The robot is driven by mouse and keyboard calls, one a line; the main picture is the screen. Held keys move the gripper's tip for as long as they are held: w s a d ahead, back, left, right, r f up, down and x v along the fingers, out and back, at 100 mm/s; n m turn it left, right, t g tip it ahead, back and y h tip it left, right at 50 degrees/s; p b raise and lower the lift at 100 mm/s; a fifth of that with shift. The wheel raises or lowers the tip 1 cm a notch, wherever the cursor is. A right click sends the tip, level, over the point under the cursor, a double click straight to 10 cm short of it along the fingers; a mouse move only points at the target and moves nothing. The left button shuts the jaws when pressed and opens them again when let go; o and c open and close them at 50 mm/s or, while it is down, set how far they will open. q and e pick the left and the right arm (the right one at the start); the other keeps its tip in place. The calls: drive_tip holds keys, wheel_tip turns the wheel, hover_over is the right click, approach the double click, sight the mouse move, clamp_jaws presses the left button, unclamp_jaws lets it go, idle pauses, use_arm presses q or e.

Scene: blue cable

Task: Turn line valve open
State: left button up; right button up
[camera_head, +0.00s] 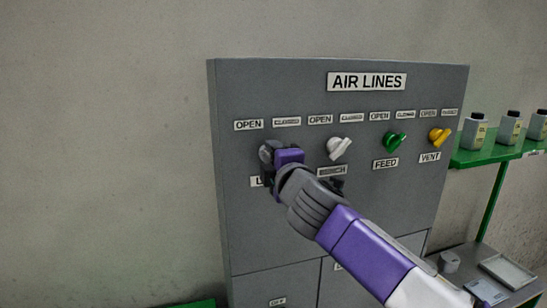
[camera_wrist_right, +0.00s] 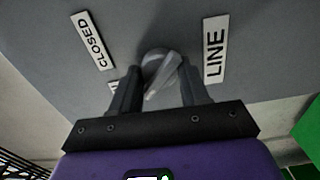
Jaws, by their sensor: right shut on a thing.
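The grey line valve knob (camera_head: 265,152) is at the left end of the row on the AIR LINES panel (camera_head: 233,90), mostly behind my right gripper (camera_head: 278,157). OPEN (camera_head: 248,125) and CLOSED (camera_head: 286,122) labels sit above it. In the right wrist view the knob (camera_wrist_right: 163,72) lies between the two dark fingers of my right gripper (camera_wrist_right: 160,90), which is shut on it. Its handle looks slanted there, between the CLOSED label (camera_wrist_right: 93,40) and the LINE label (camera_wrist_right: 215,49). In the head view the LINE label is mostly hidden. My left gripper is not in view.
To the right on the panel are a white knob (camera_head: 339,149), a green knob (camera_head: 394,142) and a yellow knob (camera_head: 439,138). The white one is close to my gripper. A green shelf (camera_head: 482,158) with bottles stands right of the panel. The wall left of it is bare.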

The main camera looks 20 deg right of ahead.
drive_tip(key=shift+w+d+f+n, duration=0.1)
drive_tip(key=shift+f+n, duration=0.2)
drive_tip(key=shift+f, duration=0.05)
drive_tip(key=o, duration=1.1)
drive_tip(key=shift+r, duration=0.15)
drive_tip(key=shift+r, duration=0.1)
drive_tip(key=s+b, duration=0.2)
drive_tip(key=s, duration=0.5)
drive_tip(key=shift+s+d, duration=0.15)
drive_tip(key=shift+s, duration=0.15)
